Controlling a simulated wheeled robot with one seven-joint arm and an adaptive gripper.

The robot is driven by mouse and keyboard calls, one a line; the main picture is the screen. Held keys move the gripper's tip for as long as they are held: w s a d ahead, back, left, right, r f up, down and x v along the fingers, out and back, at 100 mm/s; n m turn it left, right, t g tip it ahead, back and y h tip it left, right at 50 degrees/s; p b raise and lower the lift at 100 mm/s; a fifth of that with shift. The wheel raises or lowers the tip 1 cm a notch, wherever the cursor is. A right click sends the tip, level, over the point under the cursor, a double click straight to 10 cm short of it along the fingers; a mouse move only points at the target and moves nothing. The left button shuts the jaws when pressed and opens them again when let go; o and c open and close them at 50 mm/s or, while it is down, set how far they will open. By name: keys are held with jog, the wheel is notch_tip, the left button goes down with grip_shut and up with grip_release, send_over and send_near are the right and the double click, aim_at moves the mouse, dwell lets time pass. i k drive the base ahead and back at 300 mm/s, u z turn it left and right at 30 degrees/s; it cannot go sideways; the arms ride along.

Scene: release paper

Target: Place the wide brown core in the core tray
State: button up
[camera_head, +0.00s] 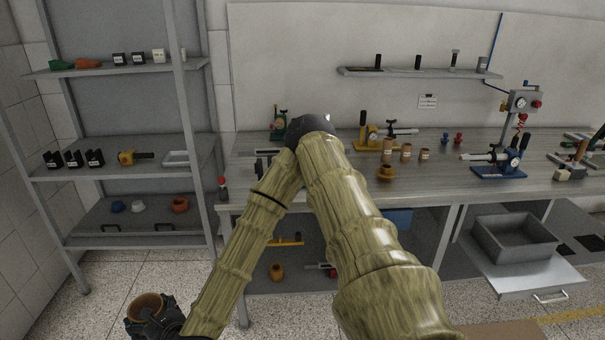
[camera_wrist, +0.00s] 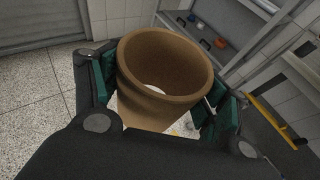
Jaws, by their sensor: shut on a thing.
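My gripper (camera_head: 155,322) is low at the lower left of the head view, out in front of the shelf rack and above the floor. It is shut on a wide brown core (camera_head: 146,304). In the wrist view the core (camera_wrist: 170,58) is a hollow, open-ended brown ring between the green finger pads of my gripper (camera_wrist: 160,95), slightly tilted. A grey open tray (camera_head: 515,240) sits on a pulled-out drawer at the right; I cannot tell whether it is the core tray. A pale shallow tray (camera_head: 175,158) lies on the middle shelf of the rack.
The metal rack (camera_head: 190,190) stands at left. The workbench (camera_head: 330,190) carries several small brown cores (camera_head: 406,150), a yellow tool (camera_head: 372,136) and a blue clamp device (camera_head: 505,160). Items lie on the shelf below it. Speckled floor (camera_head: 150,270) is free between rack and bench.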

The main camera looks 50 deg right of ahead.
aim_at(513, 238)
jog(key=z, duration=0.6)
jog(key=i, duration=1.1)
jog(key=z, duration=1.8)
jog(key=i, duration=1)
jog(key=z, duration=0.95)
jog(key=i, duration=1.3)
jog(key=z, duration=0.1)
